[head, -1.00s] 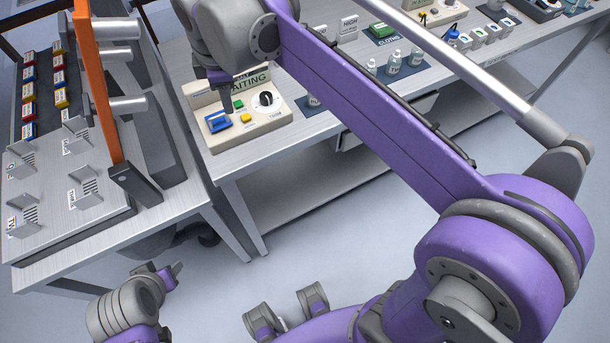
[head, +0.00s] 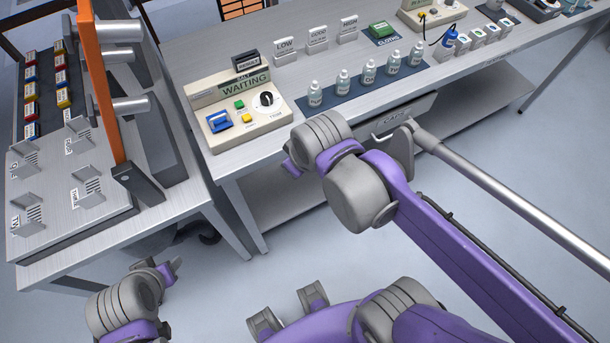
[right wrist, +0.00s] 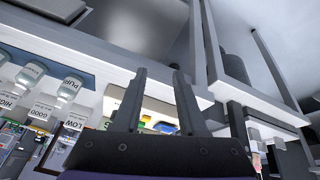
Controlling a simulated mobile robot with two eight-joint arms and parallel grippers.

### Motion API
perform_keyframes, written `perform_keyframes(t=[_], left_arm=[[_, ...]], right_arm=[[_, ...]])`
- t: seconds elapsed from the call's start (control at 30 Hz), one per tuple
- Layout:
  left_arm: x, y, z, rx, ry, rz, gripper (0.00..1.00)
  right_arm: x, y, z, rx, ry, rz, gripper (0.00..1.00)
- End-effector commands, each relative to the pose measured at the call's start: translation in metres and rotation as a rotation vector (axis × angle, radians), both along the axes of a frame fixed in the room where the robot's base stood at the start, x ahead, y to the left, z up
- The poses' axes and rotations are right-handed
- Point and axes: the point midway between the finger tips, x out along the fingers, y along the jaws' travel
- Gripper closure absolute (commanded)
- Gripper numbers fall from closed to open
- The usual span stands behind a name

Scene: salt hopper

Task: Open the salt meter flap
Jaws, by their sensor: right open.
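The salt meter (head: 236,112) is a beige box on the bench, its display reading WAITING. A small blue flap (head: 219,122) sits at its left front; I cannot tell whether it is raised. Beside it are a green button, a yellow button and a black dial. My right arm's wrist is in front of the bench, right of the meter and clear of it; its fingers are hidden in the head view. In the right wrist view the right gripper (right wrist: 160,78) is open and empty, with part of the meter behind it. My left gripper (head: 172,270) is low at left, away from the meter.
A row of bottles (head: 342,83) stands on a dark mat right of the meter. LOW, GOOD and HIGH signs (head: 317,38) stand behind. An orange post (head: 100,80) and metal holders (head: 88,187) are on the left table. Floor between the tables is open.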

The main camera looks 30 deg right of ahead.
Motion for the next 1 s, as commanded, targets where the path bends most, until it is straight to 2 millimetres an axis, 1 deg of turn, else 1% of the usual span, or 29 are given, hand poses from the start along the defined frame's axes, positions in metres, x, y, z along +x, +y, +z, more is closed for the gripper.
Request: perform_keyframes(t=[0.03, 0.1, 0.2, 0.33, 0.87, 0.97, 1.0], left_arm=[[0.000, 0.000, 0.001, 0.000, -0.001, 0.000, 0.50], [0.000, 0.000, 0.001, 0.000, -0.001, 0.000, 0.50], [0.001, 0.000, 0.002, 0.000, -0.001, 0.000, 0.50], [0.001, 0.000, 0.002, 0.000, -0.001, 0.000, 0.50], [0.001, 0.000, 0.003, 0.000, -0.001, 0.000, 0.50], [0.001, 0.000, 0.004, 0.000, -0.002, 0.000, 0.50], [0.001, 0.000, 0.005, 0.000, -0.003, 0.000, 0.50]], right_arm=[[-0.007, -0.002, -0.006, 0.013, -0.006, -0.032, 0.59], [-0.014, -0.004, -0.013, 0.029, -0.013, -0.070, 0.59], [-0.021, -0.007, -0.020, 0.046, -0.022, -0.113, 0.59], [-0.027, -0.008, -0.026, 0.060, -0.028, -0.144, 0.59], [-0.028, -0.008, -0.027, 0.065, -0.028, -0.154, 0.59], [-0.023, -0.006, -0.021, 0.083, -0.020, -0.191, 0.59], [-0.018, -0.004, -0.016, 0.100, -0.011, -0.226, 0.59]])
